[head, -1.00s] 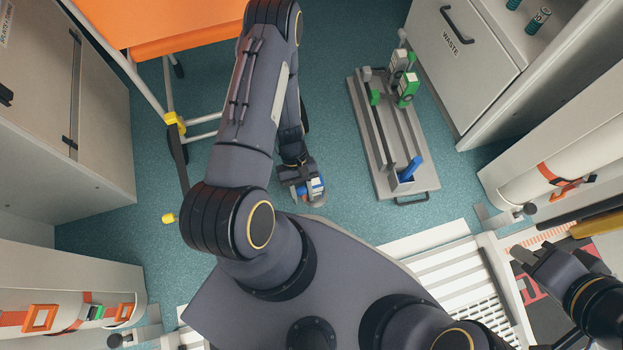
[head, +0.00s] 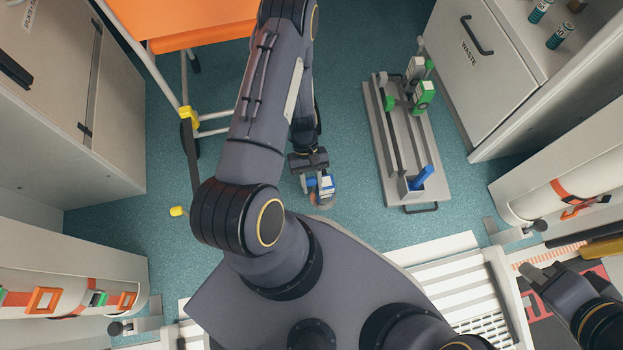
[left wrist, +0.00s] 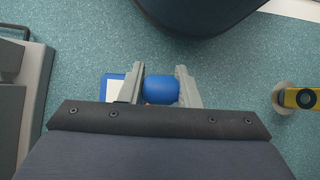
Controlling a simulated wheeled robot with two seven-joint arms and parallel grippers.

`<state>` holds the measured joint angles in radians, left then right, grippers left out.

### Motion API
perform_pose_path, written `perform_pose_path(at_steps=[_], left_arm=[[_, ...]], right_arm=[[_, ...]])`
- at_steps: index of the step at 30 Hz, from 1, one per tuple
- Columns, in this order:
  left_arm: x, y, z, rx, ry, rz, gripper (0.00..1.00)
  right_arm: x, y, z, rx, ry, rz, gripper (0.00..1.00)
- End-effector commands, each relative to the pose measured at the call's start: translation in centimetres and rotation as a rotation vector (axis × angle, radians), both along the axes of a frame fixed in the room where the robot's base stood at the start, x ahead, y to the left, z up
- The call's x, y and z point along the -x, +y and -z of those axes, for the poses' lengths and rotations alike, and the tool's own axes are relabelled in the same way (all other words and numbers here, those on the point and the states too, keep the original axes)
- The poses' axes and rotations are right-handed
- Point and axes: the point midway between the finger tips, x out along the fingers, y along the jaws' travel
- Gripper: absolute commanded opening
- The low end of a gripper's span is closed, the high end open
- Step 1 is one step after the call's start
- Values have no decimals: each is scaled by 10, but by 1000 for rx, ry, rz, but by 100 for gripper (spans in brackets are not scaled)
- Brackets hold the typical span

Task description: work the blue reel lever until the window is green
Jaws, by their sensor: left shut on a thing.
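My left gripper (head: 316,184) reaches down to the floor and is shut on a blue part, seen as a rounded blue knob (left wrist: 161,89) between both fingers in the left wrist view. I take this knob for the reel lever. Just left of it there is a small pale panel with a blue edge (left wrist: 115,87), partly hidden by a finger; I see no green on it. In the head view the blue and white unit (head: 326,187) shows with a brownish round part below it. My right gripper (head: 547,274) is at the lower right, away from the reel; its jaw gap is unclear.
A waste cabinet (head: 470,75) stands upper right. Teal floor around the reel is clear.

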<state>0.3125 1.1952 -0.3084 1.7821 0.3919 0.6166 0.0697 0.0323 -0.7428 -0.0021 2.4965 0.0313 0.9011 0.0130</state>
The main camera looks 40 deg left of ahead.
Motion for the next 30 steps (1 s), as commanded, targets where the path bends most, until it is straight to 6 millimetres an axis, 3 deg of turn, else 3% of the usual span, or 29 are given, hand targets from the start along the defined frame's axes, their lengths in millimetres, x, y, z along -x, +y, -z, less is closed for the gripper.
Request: perform_pose_path(at_steps=[1, 2, 6, 17, 30], left_arm=[[-3, 3, 1, -10, -8, -5, 0], [-3, 3, 2, -9, -8, -5, 34], [-2, 2, 1, -6, -5, -4, 52], [-3, 3, -5, -4, -3, -1, 52], [-30, 34, -58, -4, -3, -2, 52]], right_arm=[[0, 0, 0, 0, 0, 0, 0], [0, 0, 0, 0, 0, 0, 0], [0, 0, 0, 0, 0, 0, 0], [0, 0, -3, 0, 0, 0, 0], [-1, 1, -26, 0, 0, 0, 0]])
